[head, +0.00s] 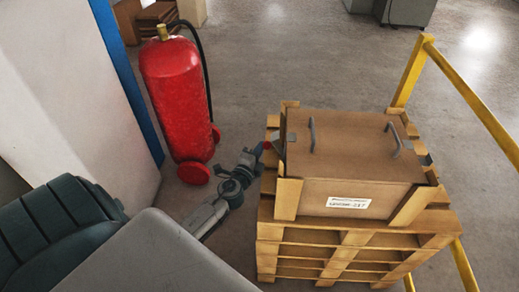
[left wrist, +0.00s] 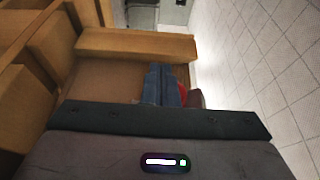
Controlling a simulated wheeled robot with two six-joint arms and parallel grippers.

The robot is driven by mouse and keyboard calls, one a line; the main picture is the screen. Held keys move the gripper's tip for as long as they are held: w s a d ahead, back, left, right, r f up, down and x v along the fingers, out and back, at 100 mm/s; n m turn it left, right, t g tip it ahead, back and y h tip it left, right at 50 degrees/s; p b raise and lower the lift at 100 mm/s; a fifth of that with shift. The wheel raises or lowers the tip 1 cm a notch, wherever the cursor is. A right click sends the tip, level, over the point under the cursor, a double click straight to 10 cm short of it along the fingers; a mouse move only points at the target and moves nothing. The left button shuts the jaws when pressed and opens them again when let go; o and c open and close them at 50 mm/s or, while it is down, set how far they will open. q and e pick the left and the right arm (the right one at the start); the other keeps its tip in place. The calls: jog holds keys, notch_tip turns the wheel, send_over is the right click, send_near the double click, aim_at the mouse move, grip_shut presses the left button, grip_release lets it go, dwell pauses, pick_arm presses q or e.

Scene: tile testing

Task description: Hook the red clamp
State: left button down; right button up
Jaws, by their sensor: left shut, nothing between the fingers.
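The red clamp shows as a small red knob (head: 267,145) at the left side of the wooden crate (head: 345,195), near a grey metal bracket. In the left wrist view a bit of the red clamp (left wrist: 183,93) shows just right of the fingers, mostly hidden behind them. My left gripper (head: 258,152) is beside the crate's left side, right by the red knob. Its fingers (left wrist: 161,85) are shut with nothing between them. I cannot tell whether they touch the clamp. My right gripper is not in view.
The crate stands on stacked wooden pallets (head: 340,240). A red fire extinguisher (head: 172,90) on wheels stands left of my arm, by a white wall panel. A yellow railing (head: 470,95) runs along the right. Grey floor is open behind the crate.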

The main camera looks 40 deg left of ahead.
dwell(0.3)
pick_arm(q)
jog(key=shift+w+d+r+p, duration=0.1)
jog(key=shift+d+r+p, duration=0.1)
jog(key=shift+r+p, duration=0.4)
jog(key=shift+w+d+r+p, duration=0.1)
jog(key=shift+d+r+p, duration=0.05)
jog(key=shift+r+p, duration=0.45)
jog(key=shift+s+a+r+b, duration=0.15)
jog(key=shift+s+a, duration=0.1)
jog(key=shift+s, duration=0.5)
jog(key=shift+s+a+r+b, duration=0.15)
jog(key=shift+s+a+r, duration=0.1)
jog(key=shift+s, duration=0.45)
jog(key=shift+s+a+r+b, duration=0.15)
jog(key=shift+s+a, duration=0.1)
jog(key=shift+s, duration=0.5)
jog(key=shift+f, duration=0.1)
